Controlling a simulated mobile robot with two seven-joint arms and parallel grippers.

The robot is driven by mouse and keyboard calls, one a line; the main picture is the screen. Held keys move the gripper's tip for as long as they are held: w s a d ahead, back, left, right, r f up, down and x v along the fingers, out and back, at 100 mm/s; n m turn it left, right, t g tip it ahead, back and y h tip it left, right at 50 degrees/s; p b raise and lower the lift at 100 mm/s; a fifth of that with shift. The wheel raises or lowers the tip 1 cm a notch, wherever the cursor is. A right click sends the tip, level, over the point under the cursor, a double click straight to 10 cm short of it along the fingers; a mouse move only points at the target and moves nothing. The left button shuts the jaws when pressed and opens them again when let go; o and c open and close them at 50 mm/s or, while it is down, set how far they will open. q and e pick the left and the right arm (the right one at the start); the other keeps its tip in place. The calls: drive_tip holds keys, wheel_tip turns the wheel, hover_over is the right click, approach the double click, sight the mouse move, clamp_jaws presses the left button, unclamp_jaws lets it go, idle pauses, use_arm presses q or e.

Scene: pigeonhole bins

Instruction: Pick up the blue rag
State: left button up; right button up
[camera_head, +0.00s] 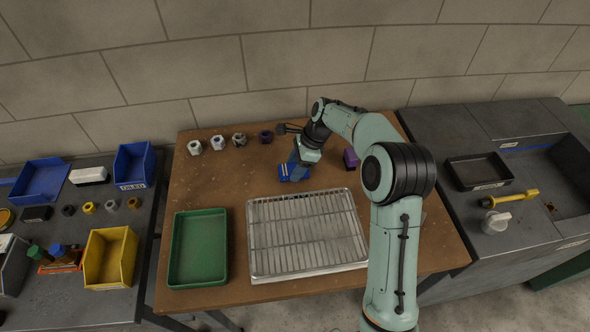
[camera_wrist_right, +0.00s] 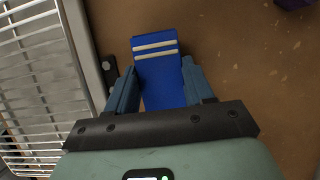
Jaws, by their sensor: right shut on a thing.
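The blue rag (camera_head: 287,175) lies on the brown wooden table behind the wire rack. In the right wrist view the blue rag (camera_wrist_right: 159,72) shows two pale stripes near its far end. My right gripper (camera_head: 297,172) is over the rag from above, and in the right wrist view its fingers (camera_wrist_right: 155,88) are on either side of the rag and shut on it. The near part of the rag is hidden by the gripper body. I cannot tell from these views whether the rag is off the table. My left gripper is not in view.
A wire rack on a tray (camera_head: 306,232) and a green tray (camera_head: 198,248) take up the table's front. Several nuts (camera_head: 218,142) stand along the back left. A purple thing (camera_head: 350,159) is right of the rag. Yellow (camera_head: 110,258) and blue bins stand on the left bench.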

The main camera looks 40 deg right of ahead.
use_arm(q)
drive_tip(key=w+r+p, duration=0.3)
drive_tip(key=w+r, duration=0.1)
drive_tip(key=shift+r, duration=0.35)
use_arm(e)
wheel_tip(320, 180, up, 19)
